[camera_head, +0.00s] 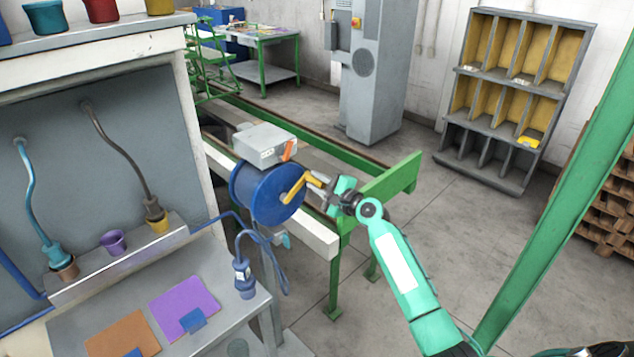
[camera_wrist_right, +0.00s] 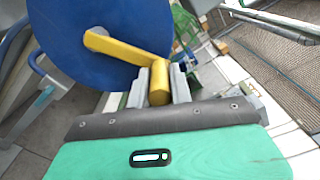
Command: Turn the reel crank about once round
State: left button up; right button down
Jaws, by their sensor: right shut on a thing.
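The blue reel (camera_head: 262,193) is mounted beside the green-framed rail, under a grey box. Its yellow crank (camera_head: 298,187) runs from the hub up and to the right, ending in a handle. In the right wrist view the crank arm (camera_wrist_right: 118,48) crosses the blue disc (camera_wrist_right: 70,30), and the yellow handle (camera_wrist_right: 159,82) sits between the grey fingers. My right gripper (camera_head: 328,191) is shut on the crank handle; it also shows in the right wrist view (camera_wrist_right: 160,88). My left gripper is not in view.
A grey box (camera_head: 264,144) with an orange lever stands above the reel. A blue hose (camera_head: 243,278) and plug hang left of it, by the workbench (camera_head: 213,325). A green beam (camera_head: 557,200) slants across the right. Floor between the rail and the grey shelf (camera_head: 512,95) is clear.

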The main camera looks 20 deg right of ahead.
jog(key=c, duration=1.3)
grip_release()
jog(key=shift+o, duration=0.2)
jog(key=b+v, duration=0.3)
jog(key=v, duration=1)
jog(key=shift+s, duration=0.35)
jog(key=shift+d, duration=0.15)
